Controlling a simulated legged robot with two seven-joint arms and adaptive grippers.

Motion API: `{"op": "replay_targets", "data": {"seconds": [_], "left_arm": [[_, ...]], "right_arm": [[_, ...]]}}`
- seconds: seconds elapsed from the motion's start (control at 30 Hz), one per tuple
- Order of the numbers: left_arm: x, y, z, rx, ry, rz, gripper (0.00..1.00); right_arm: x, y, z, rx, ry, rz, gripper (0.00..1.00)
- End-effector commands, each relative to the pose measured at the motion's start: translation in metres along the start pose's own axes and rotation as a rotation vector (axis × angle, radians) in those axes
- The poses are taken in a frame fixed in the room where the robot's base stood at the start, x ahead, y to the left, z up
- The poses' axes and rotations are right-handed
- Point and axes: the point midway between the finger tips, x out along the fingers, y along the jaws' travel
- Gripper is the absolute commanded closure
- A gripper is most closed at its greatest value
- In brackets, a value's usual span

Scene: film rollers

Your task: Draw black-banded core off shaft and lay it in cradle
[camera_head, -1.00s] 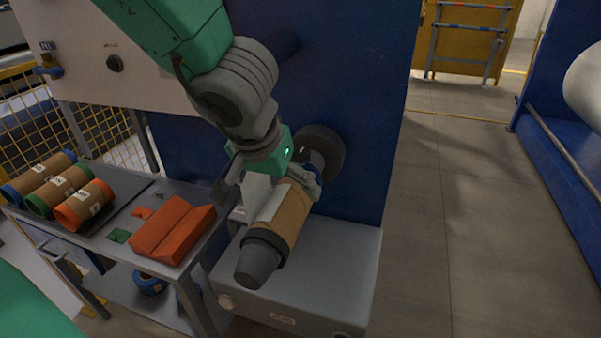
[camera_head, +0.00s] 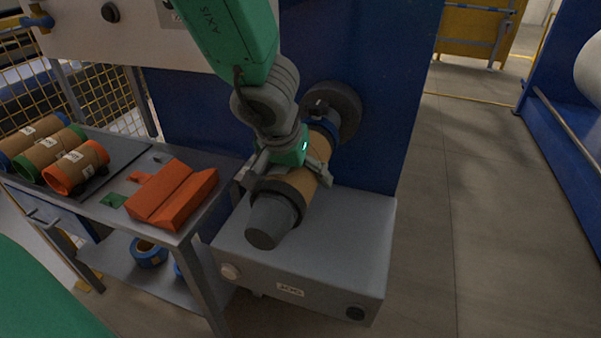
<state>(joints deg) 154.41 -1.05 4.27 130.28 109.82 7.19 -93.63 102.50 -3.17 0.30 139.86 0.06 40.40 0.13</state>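A brown core (camera_head: 300,182) with a black band at its near end sits on the shaft, whose grey tapered nose (camera_head: 270,220) points toward me. A blue ring (camera_head: 325,132) shows behind the core, near the dark round flange (camera_head: 340,108). My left gripper (camera_head: 286,178) is over the core near its black band, one finger on each side. I cannot tell whether the fingers press on it. An orange V-shaped block (camera_head: 172,196), apparently the cradle, lies empty on the grey cart. My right gripper is not in view.
Blue-, green- and orange-ended cores (camera_head: 75,165) lie on the left of the cart (camera_head: 200,228). A grey machine box (camera_head: 315,245) stands below the shaft, beside the cart. A blue panel (camera_head: 385,110) rises behind. Blue rings (camera_head: 150,252) lie on the cart's lower shelf. Floor is clear at right.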

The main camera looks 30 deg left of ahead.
Motion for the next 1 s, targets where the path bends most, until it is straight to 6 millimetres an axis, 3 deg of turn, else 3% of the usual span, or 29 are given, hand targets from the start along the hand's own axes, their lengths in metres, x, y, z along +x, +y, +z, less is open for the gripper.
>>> {"op": "replay_targets", "data": {"seconds": [0.2, 0.37, 1.0], "left_arm": [[-0.0045, 0.0078, 0.0011, 0.002, 0.006, -0.020, 0.04], [-0.0048, 0.0094, 0.0015, 0.003, 0.006, -0.020, 0.58], [-0.0028, 0.0024, 0.0009, 0.003, 0.004, -0.014, 0.59]], "right_arm": [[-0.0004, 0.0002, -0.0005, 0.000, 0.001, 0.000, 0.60], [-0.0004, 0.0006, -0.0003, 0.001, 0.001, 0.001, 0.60], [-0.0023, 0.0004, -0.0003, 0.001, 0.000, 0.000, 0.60]]}}
